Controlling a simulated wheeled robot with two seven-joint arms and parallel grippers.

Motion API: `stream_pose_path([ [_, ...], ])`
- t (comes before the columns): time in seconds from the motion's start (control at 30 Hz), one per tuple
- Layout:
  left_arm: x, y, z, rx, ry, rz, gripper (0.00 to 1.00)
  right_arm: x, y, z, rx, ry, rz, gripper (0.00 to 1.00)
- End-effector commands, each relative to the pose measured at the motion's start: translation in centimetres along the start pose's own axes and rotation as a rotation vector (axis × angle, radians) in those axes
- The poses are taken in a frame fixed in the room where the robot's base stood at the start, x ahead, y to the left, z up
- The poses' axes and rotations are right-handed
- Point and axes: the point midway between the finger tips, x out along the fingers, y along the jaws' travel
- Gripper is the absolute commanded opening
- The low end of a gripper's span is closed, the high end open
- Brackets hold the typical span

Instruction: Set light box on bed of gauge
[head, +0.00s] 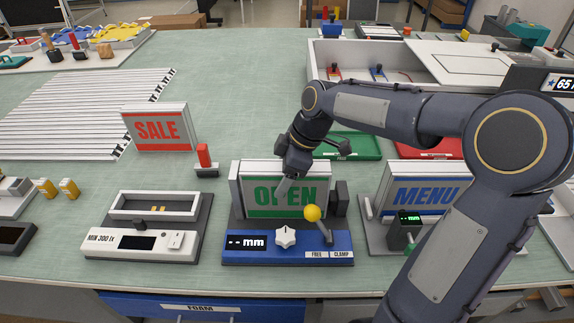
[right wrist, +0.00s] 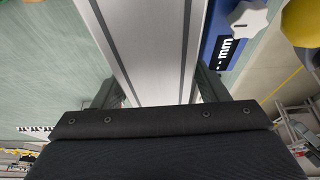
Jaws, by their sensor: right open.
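The OPEN light box (head: 278,190), white with green lettering, stands upright at the gauge (head: 288,247). It is behind the gauge's blue front panel, against a dark block at its right. The gauge's display shows dashes and "mm". Its yellow-knobbed lever (head: 312,213) leans left, above the FREE and CLAMP labels. My right gripper (head: 287,184) is over the light box. In the right wrist view my open fingers (right wrist: 158,92) lie on either side of the pale box (right wrist: 150,45); contact is unclear. The box's underside is hidden. My left gripper is not in view.
The SALE light box (head: 157,128) stands at the left, near a red-handled tool (head: 205,160). A light tester (head: 142,240) is left of the gauge. The MENU light box (head: 425,187) stands in a device at the right. Green (head: 350,146) and red trays lie behind.

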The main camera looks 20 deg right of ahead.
Motion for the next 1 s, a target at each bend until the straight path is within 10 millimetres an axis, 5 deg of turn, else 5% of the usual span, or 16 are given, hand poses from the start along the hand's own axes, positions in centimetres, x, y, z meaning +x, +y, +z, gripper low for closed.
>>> stream_pose_path([
  [0.6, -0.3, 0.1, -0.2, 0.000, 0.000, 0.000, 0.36, -10.9, 0.1, -0.1, 0.000, 0.001, 0.004, 0.67],
  [0.87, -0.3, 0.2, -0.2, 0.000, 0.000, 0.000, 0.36, -12.2, -0.2, 0.0, 0.007, 0.000, 0.003, 0.67],
  [1.0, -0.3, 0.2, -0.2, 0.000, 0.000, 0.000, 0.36, -12.1, -2.6, 0.6, 0.125, 0.000, 0.040, 0.67],
])
